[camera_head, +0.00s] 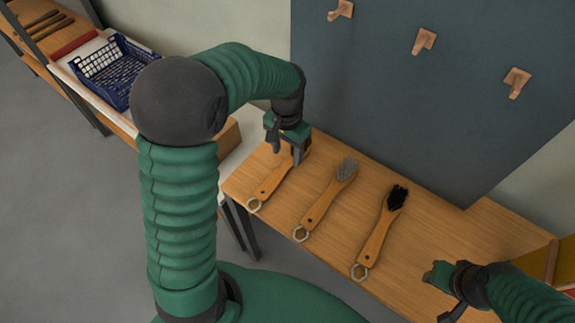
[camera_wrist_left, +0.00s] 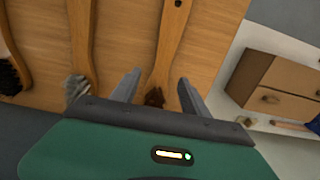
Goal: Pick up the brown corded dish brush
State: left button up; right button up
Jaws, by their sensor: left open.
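The brown corded dish brush (camera_head: 270,188) lies on the wooden table, leftmost of three brushes, with a pale cord loop at its near handle end. In the left wrist view its dark brown bristles (camera_wrist_left: 155,97) show between my fingers. My left gripper (camera_head: 287,156) is open over the brush's head end, and partly hides it. In the left wrist view my left gripper (camera_wrist_left: 159,82) has one finger on each side of the brush. I cannot tell whether they touch it. My right gripper (camera_head: 440,290) is low at the right, its jaws unclear.
A grey-bristled brush (camera_head: 328,200) and a black-bristled brush (camera_head: 377,232) lie to the right on the table (camera_head: 345,237). A dark panel (camera_head: 420,110) with wooden hooks stands behind. A blue crate (camera_head: 110,70) sits on the shelf at the left.

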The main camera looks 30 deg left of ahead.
aim_at(287, 165)
pick_arm(q)
jog(key=shift+d+f, duration=0.1)
jog(key=shift+f, duration=0.35)
notch_tip(287, 165, down, 4)
jog(key=shift+f+b, duration=0.1)
jog(key=shift+b, duration=0.4)
jog(key=shift+w+a+f, duration=0.15)
jog(key=shift+a, duration=0.2)
grip_shut()
